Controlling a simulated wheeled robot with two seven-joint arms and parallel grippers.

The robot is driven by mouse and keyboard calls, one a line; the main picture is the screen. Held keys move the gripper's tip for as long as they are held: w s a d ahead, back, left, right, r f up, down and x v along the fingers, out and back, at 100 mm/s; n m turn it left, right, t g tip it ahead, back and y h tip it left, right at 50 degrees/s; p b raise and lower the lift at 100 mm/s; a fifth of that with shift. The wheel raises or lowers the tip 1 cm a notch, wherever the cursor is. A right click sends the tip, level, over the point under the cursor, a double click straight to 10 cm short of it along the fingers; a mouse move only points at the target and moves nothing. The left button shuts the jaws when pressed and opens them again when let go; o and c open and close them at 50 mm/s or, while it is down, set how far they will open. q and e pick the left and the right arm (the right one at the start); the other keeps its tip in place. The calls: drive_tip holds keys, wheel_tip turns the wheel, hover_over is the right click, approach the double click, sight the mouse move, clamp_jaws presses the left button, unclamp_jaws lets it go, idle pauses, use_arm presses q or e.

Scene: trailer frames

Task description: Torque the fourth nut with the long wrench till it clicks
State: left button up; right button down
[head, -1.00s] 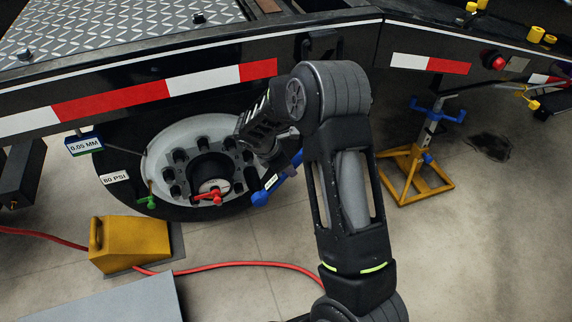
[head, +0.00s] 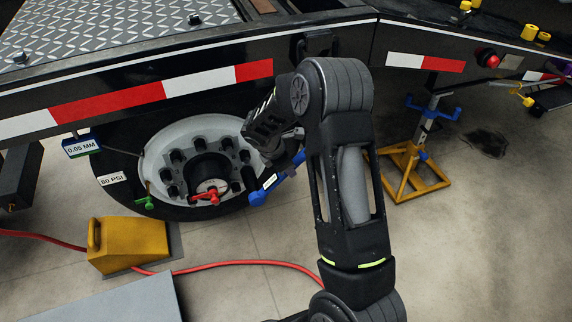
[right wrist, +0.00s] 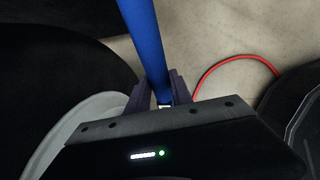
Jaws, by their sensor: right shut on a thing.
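The blue long wrench (head: 278,183) is at the right side of the wheel hub, with its lower blue end near the tyre. In the right wrist view the blue wrench shaft (right wrist: 146,40) runs up between the jaws. My right gripper (right wrist: 155,90) is shut on the wrench. In the head view the right arm comes down over the hub's right side and hides part of the wrench and gripper. The wheel (head: 151,162) has a ring of dark nuts (head: 176,157) around the hub. I cannot tell which nut the wrench is on. My left gripper is not in view.
A yellow chock (head: 135,240) stands below the tyre. A red hose (head: 240,264) crosses the floor. A yellow and blue jack stand (head: 415,170) is to the right.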

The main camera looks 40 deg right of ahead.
drive_tip(key=shift+d+f, duration=0.1)
drive_tip(key=shift+d, duration=0.1)
idle(0.5)
drive_tip(key=shift+s+d+f+y+p, duration=0.1)
drive_tip(key=shift+d+f+y+p, duration=0.15)
drive_tip(key=shift+p, duration=0.25)
drive_tip(key=shift+f+y, duration=0.15)
drive_tip(key=shift+y, duration=0.1)
drive_tip(key=shift+a, duration=0.1)
drive_tip(key=shift+a+r+h+b, duration=0.3)
drive_tip(key=shift+r+h, duration=0.1)
drive_tip(key=shift+a, duration=0.1)
idle(0.5)
drive_tip(key=shift+w+a+r+h, duration=0.2)
drive_tip(key=shift+h, duration=0.1)
drive_tip(key=shift+a+r, duration=0.1)
drive_tip(key=shift+w+a+r+h+b, duration=0.15)
drive_tip(key=shift+a+r+h+b, duration=0.15)
drive_tip(key=shift+h, duration=0.1)
